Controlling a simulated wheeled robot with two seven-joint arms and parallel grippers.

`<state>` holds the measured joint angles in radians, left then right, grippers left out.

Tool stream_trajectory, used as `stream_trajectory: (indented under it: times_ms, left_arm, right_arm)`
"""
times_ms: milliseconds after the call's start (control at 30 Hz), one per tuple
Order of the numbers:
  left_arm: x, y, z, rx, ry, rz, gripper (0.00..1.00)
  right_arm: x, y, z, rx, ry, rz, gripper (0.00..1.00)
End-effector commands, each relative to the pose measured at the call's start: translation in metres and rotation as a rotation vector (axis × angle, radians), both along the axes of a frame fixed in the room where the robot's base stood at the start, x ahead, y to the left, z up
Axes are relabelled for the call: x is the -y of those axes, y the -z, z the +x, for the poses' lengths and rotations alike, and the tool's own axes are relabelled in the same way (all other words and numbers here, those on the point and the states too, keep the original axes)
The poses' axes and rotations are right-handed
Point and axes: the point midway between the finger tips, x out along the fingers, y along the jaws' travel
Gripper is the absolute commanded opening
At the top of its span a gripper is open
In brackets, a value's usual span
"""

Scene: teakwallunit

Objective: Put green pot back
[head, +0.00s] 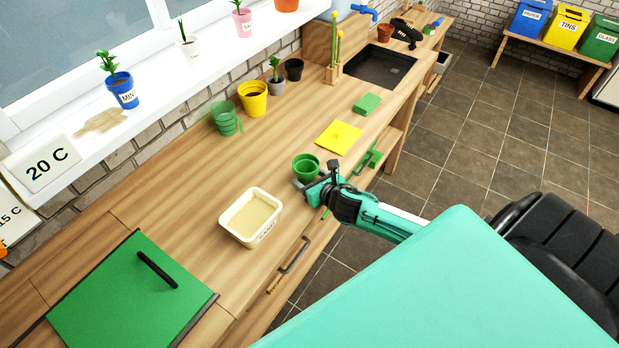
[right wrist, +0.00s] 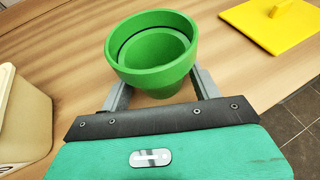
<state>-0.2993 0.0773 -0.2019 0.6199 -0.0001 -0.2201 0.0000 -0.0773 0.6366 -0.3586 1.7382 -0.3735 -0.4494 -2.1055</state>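The green pot (head: 305,167) is at the counter's front part, right of the cream tub; it also shows in the right wrist view (right wrist: 152,52). It looks empty with a thick rim. My right gripper (head: 310,181) is at the pot, its fingers on either side of the pot's body below the rim, also in the right wrist view (right wrist: 161,84). The rim hides the fingertips, so whether they press on it is unclear. A see-through green pot shape (head: 225,118) shows at the back of the counter, left of the yellow pot. My left gripper is out of view.
The cream tub (head: 251,217) stands left of the green pot, and the yellow square (head: 339,137) lies beyond it. A yellow pot (head: 253,98), grey plant pot (head: 277,91) and black pot (head: 294,69) line the wall. The counter between green pot and wall is clear.

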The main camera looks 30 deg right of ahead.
Motion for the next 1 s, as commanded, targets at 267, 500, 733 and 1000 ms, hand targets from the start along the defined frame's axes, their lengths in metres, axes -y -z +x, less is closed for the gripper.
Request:
stream_trajectory:
  times_ms: [267,500,733,1000]
  left_arm:
    - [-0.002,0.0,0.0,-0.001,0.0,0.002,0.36]
    - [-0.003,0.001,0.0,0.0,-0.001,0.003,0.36]
    - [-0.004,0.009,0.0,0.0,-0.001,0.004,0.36]
    - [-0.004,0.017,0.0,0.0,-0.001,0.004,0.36]
  right_arm:
    - [0.0,0.0,0.0,0.0,0.0,0.0,0.76]
    - [0.0,-0.006,-0.009,0.0,-0.001,-0.001,0.76]
    - [0.0,-0.019,-0.046,-0.002,-0.002,-0.002,0.76]
    - [0.0,-0.038,-0.088,-0.001,-0.002,-0.001,0.76]
